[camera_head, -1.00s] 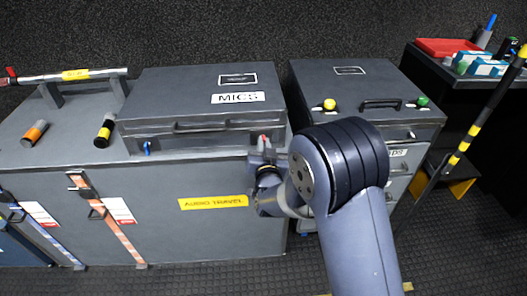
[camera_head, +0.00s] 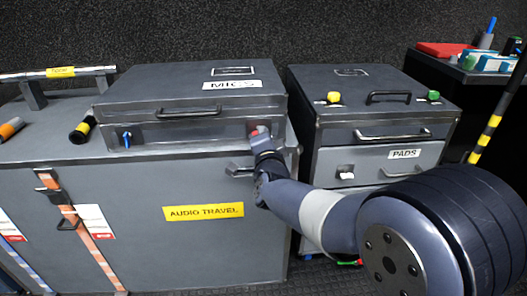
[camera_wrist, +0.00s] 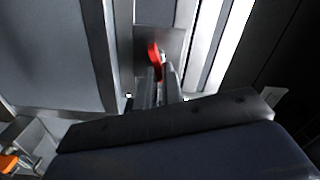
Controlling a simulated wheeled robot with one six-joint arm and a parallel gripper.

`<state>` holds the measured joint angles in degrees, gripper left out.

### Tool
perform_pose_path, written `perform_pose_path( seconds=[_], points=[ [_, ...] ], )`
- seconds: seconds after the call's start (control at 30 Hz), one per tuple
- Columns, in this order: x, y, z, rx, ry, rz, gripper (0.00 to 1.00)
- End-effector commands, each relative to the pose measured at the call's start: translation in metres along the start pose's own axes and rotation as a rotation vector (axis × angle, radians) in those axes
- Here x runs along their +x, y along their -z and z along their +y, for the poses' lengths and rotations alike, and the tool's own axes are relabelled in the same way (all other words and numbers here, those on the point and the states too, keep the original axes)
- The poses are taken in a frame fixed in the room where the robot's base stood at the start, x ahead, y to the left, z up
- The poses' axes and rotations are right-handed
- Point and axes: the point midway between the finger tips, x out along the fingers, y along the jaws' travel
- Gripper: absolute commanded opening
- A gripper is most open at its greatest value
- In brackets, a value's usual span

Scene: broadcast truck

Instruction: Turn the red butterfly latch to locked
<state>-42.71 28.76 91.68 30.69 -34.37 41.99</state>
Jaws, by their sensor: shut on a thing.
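The red butterfly latch (camera_head: 258,131) is on the front right of the grey MICS case (camera_head: 190,100), mostly hidden by my gripper (camera_head: 262,143). In the wrist view the red latch (camera_wrist: 155,54) stands on a metal plate, and its red wing is tilted a little. My gripper (camera_wrist: 158,84) is shut on the latch, with its fingers on either side of the wing's lower part. A blue latch (camera_head: 126,139) sits at the left of the same case front. The MICS lid is down.
The MICS case rests on the AUDIO TRAVEL case (camera_head: 140,235).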

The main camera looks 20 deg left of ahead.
Motion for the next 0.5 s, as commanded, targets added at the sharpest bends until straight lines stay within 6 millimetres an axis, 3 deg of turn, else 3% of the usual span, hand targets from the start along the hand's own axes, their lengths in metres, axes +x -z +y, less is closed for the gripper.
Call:
perform_pose_path(
  seconds=[0.03,0.5],
  points=[
    [0.0,-0.0018,0.0064,0.042,0.003,0.002,0.0],
    [0.0002,-0.001,0.0058,0.337,0.001,0.001,0.0]
  ],
)
